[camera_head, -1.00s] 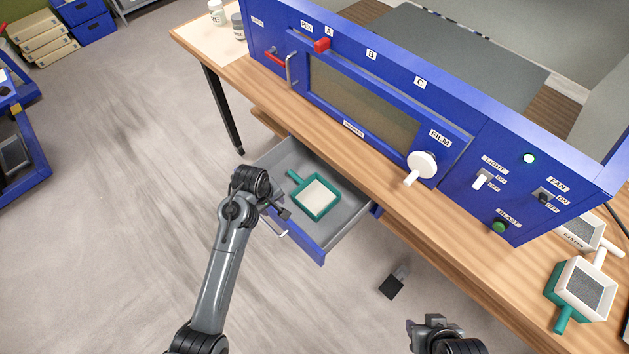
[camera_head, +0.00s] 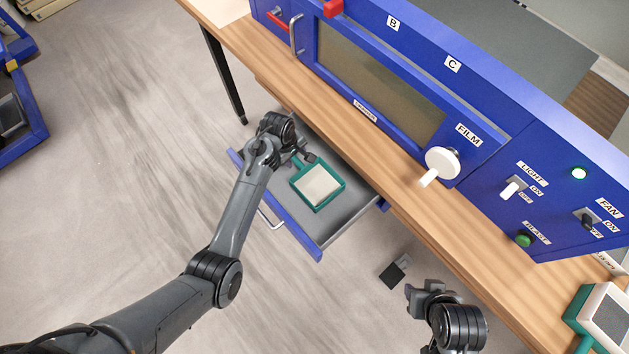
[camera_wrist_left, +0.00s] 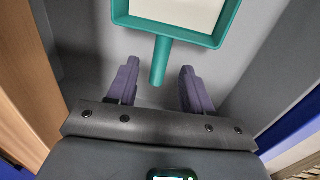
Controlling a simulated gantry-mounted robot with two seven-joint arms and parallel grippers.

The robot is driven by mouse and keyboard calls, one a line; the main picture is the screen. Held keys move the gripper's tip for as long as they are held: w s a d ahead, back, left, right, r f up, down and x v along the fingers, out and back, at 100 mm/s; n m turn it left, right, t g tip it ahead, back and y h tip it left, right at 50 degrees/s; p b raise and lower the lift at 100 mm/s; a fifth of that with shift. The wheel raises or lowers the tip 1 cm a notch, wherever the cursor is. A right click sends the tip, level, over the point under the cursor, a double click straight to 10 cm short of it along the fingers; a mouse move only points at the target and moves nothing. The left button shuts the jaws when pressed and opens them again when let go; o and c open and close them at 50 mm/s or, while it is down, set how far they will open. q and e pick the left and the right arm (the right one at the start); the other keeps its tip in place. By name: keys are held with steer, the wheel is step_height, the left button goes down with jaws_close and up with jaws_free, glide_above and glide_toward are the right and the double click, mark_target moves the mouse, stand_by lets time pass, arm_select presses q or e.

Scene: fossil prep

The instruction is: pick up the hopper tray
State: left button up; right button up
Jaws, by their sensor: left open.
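The hopper tray (camera_head: 337,200), teal with a pale square inside, lies in the open drawer (camera_head: 342,230) below the bench. In the left wrist view its teal rim (camera_wrist_left: 172,35) is at the top and its handle (camera_wrist_left: 161,62) points toward me. My left gripper (camera_head: 304,156) is over the drawer at the handle end. In the left wrist view, the fingers of this gripper (camera_wrist_left: 160,72) are open, one on each side of the handle's end, with gaps on both sides. My right gripper (camera_head: 416,292) is at the lower right, away from the tray; its jaws are unclear.
The wooden bench (camera_head: 395,205) edge runs just above the drawer's back. A blue cabinet with a white FILM knob (camera_head: 442,162) stands on it. Drawer walls stand close around the left gripper.

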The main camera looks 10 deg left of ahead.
mark_target(297, 161)
arm_select(q)
steer(key=shift+w+d+f+b, duration=0.1)
steer(key=shift+w+f+b, duration=0.15)
steer(key=shift+f, duration=1.25)
steer(key=shift+w+d+f+b, duration=0.1)
steer(key=shift+w+f, duration=0.15)
steer(key=shift+f, duration=1.2)
jaws_close()
